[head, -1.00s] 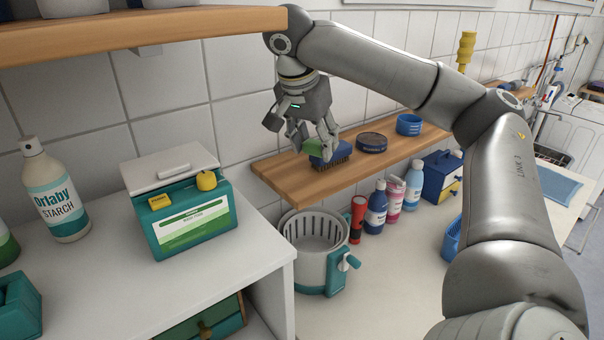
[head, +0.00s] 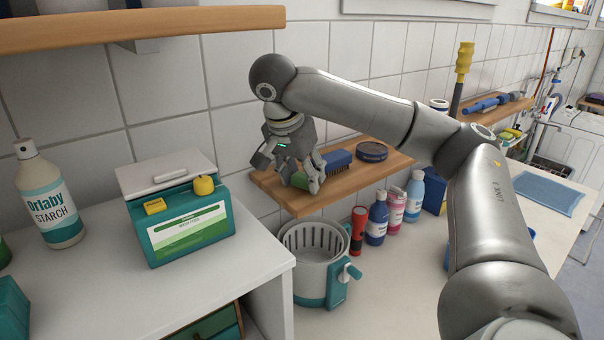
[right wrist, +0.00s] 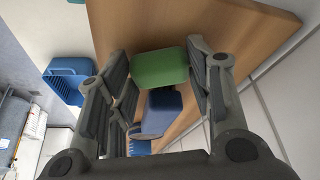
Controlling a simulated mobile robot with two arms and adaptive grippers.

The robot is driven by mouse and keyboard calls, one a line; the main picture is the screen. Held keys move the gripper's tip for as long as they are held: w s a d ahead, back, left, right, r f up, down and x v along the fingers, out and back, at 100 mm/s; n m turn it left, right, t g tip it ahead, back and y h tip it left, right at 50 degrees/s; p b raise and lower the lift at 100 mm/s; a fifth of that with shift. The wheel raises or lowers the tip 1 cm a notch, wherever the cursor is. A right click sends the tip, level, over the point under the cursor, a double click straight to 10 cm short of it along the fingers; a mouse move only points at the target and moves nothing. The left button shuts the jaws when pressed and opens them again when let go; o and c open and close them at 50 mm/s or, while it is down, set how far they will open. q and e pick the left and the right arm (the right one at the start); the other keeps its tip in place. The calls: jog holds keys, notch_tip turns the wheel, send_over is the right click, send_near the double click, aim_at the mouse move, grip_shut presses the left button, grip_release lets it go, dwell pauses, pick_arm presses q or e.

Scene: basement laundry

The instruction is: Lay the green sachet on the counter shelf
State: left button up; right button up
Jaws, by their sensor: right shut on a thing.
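My right gripper (head: 305,182) is shut on the green sachet (head: 300,179), at the left end of the wooden counter shelf (head: 299,203). In the right wrist view the green sachet (right wrist: 160,68) sits between the two fingers, with the wooden shelf (right wrist: 225,25) behind it. The sachet is low over the shelf or touching it; I cannot tell which. In the head view the fingers hide much of it. My left gripper is not in view.
A blue brush (head: 338,160) lies on the shelf close right of the gripper, with a dark round tin (head: 372,151) beyond it. Below stand a grey-and-teal basket (head: 315,262), a red torch (head: 357,229) and bottles (head: 377,217). A white-topped teal box (head: 187,222) stands at left.

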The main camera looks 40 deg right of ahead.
jog(key=o, duration=0.8)
jog(key=shift+f, duration=0.15)
jog(key=shift+c, duration=0.2)
jog(key=p+v, duration=0.2)
jog(key=v, duration=0.5)
jog(key=shift+r, duration=0.45)
